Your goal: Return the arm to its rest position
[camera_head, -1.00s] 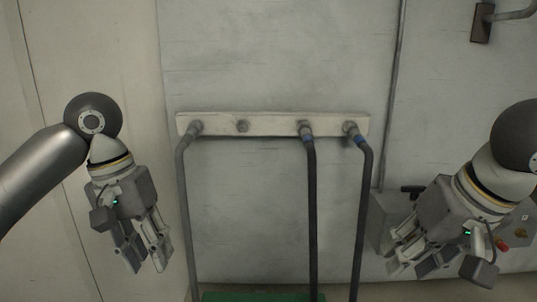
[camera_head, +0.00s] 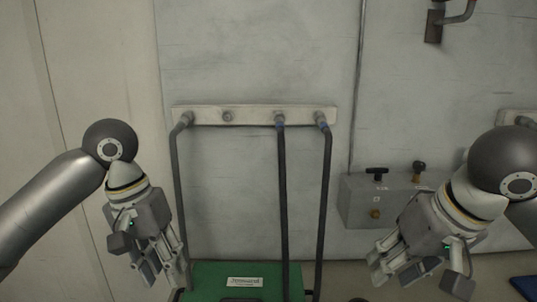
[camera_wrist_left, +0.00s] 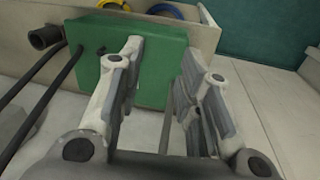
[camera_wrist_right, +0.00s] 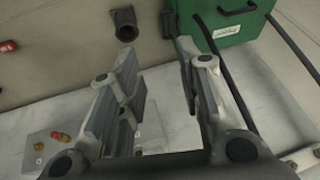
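My left gripper (camera_head: 160,268) hangs at the left of the head view, fingers pointing down. In the left wrist view its fingers (camera_wrist_left: 165,85) are apart with nothing between them. Neither gripper appears to touch anything.
A pale wall manifold (camera_head: 255,115) carries several fittings, with dark hoses (camera_head: 283,190) hanging from it. A green case (camera_head: 208,277) with a white label stands below, between the grippers. A wall bracket (camera_head: 434,26) is at the upper right.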

